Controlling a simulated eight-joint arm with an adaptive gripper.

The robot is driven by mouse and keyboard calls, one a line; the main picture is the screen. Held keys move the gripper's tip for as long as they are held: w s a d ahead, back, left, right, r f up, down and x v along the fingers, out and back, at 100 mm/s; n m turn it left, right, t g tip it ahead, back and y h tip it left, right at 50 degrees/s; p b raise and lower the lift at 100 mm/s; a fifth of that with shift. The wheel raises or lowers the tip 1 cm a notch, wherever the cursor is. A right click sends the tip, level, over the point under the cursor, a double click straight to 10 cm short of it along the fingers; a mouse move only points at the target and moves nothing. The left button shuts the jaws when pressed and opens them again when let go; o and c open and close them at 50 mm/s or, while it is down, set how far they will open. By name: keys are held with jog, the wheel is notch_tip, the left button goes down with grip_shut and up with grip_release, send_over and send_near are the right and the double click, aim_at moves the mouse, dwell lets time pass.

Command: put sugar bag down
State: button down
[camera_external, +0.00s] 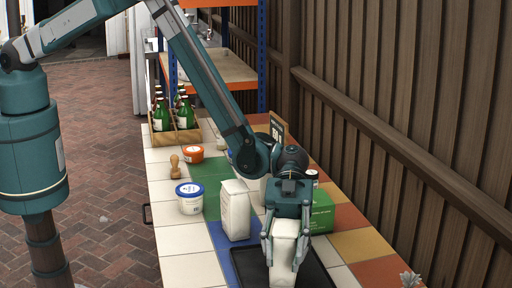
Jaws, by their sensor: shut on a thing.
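My gripper (286,240) points down over the near part of the tiled counter and is shut on a white bag (284,262), with one finger on each side of it. The held bag is upright over a black tray (319,271). I cannot tell whether its bottom touches the tray. A second white bag (235,210) stands upright on the counter just left of my gripper, apart from it. No label is readable on either bag, so I cannot tell from print which is sugar.
A white tub with a blue lid (190,199), a wooden stamp-like tool (175,167) and an orange tub (193,154) stand at left. A green box (322,214) is right of my gripper. A wooden crate of green bottles (175,134) stands far back. A wooden fence borders the right.

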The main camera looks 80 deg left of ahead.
dwell(0.4)
jog(key=c, duration=1.6)
grip_release()
jog(key=shift+f, duration=0.1)
jog(key=b+v, duration=0.1)
jog(key=v, duration=1.1)
